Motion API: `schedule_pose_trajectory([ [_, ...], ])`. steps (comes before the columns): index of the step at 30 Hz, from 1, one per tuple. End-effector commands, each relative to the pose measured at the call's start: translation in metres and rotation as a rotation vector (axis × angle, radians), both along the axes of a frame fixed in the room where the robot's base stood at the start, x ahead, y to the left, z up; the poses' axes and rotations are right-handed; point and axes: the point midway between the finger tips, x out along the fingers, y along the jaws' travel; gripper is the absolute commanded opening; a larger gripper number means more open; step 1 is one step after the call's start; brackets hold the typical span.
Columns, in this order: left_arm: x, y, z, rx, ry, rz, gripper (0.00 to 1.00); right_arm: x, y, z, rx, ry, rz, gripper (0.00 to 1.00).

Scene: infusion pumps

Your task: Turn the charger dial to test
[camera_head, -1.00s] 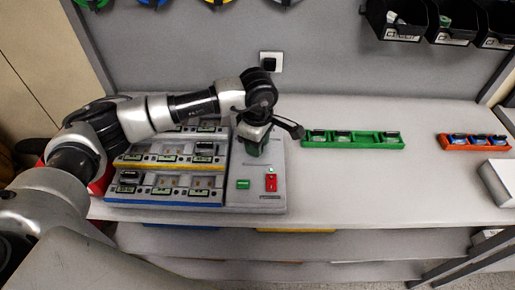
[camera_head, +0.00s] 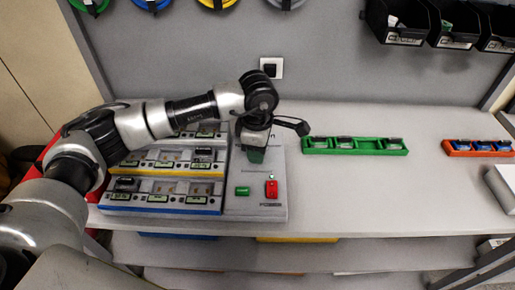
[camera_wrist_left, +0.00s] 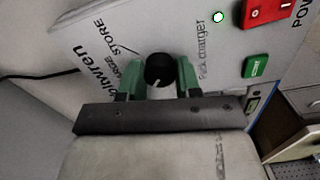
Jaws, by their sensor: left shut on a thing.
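The black charger dial (camera_wrist_left: 159,69) sits on the grey face of the pack charger, with a pale pointer mark near its lower edge in the left wrist view. The printed words STORE and CHARGE show beside it; I see no TEST label, and part of the face is hidden by the gripper. My left gripper (camera_wrist_left: 159,78) has its green fingers on either side of the dial, shut on it. In the head view, my left gripper (camera_head: 255,155) points down at the charger panel (camera_head: 235,209) and hides the dial.
A green button (camera_head: 242,191) and a red switch (camera_head: 271,188) lie in front of my gripper. Tiered battery bays (camera_head: 165,189) stand left of the panel. A green tray (camera_head: 355,152) and an orange tray (camera_head: 480,155) lie right, with clear table between.

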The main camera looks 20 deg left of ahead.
Motion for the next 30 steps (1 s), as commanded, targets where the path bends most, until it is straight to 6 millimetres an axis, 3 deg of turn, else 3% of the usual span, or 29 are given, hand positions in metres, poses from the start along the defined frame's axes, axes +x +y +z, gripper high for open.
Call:
schedule_pose_trajectory([
  [1,0.001,0.000,0.002,-0.001,-0.004,0.003,0.35,0.000,0.000,0.000,0.000,0.000,0.000,0.43],
  [6,0.001,0.000,0.001,-0.001,-0.003,0.002,0.59,0.000,0.001,0.000,0.001,0.000,0.000,0.43],
  [17,0.001,0.000,0.007,-0.001,-0.003,0.000,0.59,0.000,0.002,-0.002,0.003,0.001,0.000,0.43],
  [30,0.001,0.000,0.087,-0.001,-0.005,0.000,0.59,0.000,0.002,-0.017,0.003,0.001,0.000,0.43],
])
